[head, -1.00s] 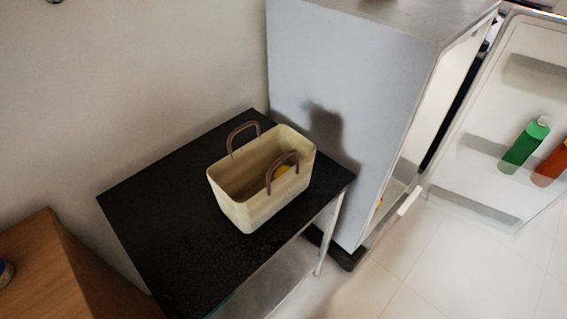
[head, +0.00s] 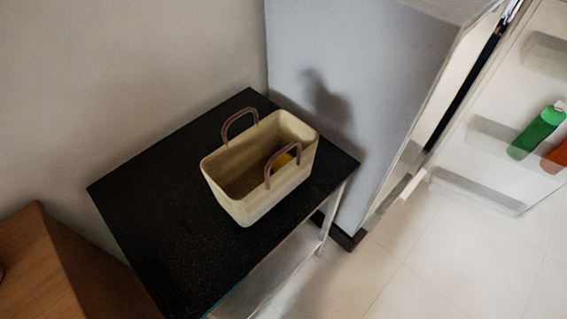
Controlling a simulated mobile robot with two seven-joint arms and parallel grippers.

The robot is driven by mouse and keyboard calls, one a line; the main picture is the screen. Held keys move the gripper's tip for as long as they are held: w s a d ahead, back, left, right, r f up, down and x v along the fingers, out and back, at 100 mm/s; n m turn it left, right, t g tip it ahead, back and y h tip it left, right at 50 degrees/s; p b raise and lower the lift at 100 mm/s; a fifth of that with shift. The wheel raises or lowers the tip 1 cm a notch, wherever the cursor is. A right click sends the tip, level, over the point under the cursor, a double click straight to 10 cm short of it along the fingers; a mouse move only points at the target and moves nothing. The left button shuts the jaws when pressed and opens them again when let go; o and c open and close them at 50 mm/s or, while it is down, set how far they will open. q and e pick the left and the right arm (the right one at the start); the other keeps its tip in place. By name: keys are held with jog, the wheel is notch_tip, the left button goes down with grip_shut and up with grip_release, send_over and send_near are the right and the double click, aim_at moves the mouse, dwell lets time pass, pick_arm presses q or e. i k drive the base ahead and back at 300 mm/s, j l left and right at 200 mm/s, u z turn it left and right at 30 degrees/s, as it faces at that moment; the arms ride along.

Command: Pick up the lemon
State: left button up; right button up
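The basket stands upright on a black-topped table (head: 150,208). Neither of my grippers shows in the head view.
A grey fridge (head: 345,80) stands right behind the table, its door (head: 500,130) open to the right with a green bottle (head: 537,132) and an orange bottle (head: 556,158) on it. A wooden cabinet (head: 50,270) is at the lower left. The floor (head: 430,265) at right is clear.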

aim_at(285, 158)
jog(key=i+l+u, duration=0.1)
jog(key=l+u, duration=0.4)
jog(key=l, duration=0.6)
jog(key=l+u, duration=0.45)
jog(key=l, duration=0.65)
jog(key=k, duration=0.05)
